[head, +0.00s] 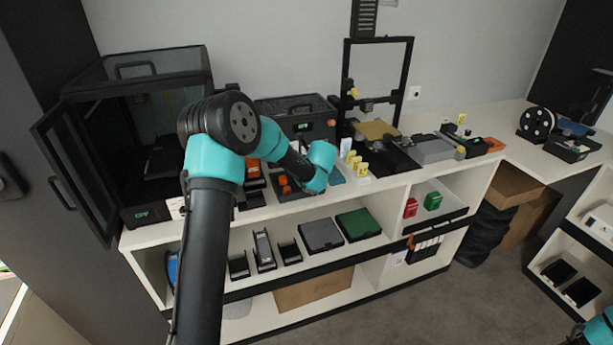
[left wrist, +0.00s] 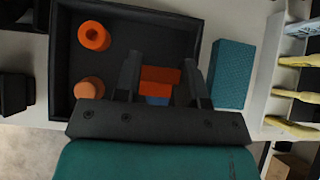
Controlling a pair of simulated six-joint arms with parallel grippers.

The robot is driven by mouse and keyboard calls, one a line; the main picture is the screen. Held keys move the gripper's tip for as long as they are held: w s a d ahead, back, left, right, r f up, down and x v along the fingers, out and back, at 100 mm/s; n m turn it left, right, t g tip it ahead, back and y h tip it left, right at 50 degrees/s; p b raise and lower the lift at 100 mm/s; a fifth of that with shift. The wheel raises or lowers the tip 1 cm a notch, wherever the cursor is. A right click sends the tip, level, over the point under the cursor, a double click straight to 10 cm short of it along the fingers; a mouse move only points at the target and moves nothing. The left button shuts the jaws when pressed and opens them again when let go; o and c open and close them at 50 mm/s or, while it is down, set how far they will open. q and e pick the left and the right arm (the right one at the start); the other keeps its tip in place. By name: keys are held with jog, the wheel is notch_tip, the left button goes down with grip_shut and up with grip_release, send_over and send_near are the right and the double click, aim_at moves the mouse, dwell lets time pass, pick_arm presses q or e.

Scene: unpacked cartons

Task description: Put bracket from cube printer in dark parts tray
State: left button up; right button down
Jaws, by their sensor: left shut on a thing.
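An orange-red bracket (left wrist: 160,75) is between the two fingers of my left gripper (left wrist: 163,70), which is shut on it; a small blue patch shows below it. The bracket is over the dark parts tray (left wrist: 130,35); I cannot tell whether it touches the floor. Two orange round parts (left wrist: 94,36) are in the tray's left side. In the head view the tray (head: 291,197) is on the counter, partly hidden by my left wrist, which also hides the gripper and bracket. The box-shaped printer (head: 140,205) at left has its door open. My right gripper is out of view.
A teal textured block (left wrist: 232,72) is close to the tray's right side. Yellow-topped items (head: 356,163) stand further right. A black case (head: 300,112) is behind, and an open-frame printer (head: 410,75) stands to its right. Shelves below the counter hold bins.

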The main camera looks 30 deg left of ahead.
pick_arm(q)
jog(key=shift+w+a, duration=0.2)
jog(key=shift+w, duration=0.15)
jog(key=shift+w+a+f, duration=0.1)
jog(key=shift+w+a, duration=0.05)
jog(key=shift+w, duration=0.1)
jog(key=shift+w+f, duration=0.1)
jog(key=shift+f, duration=1.65)
jog(key=shift+f, duration=0.2)
jog(key=o, duration=0.6)
jog(key=shift+r, duration=0.1)
jog(key=shift+s+d+r, duration=0.2)
jog(key=shift+d+r, duration=0.05)
jog(key=shift+r, duration=0.25)
jog(key=v, duration=1.1)
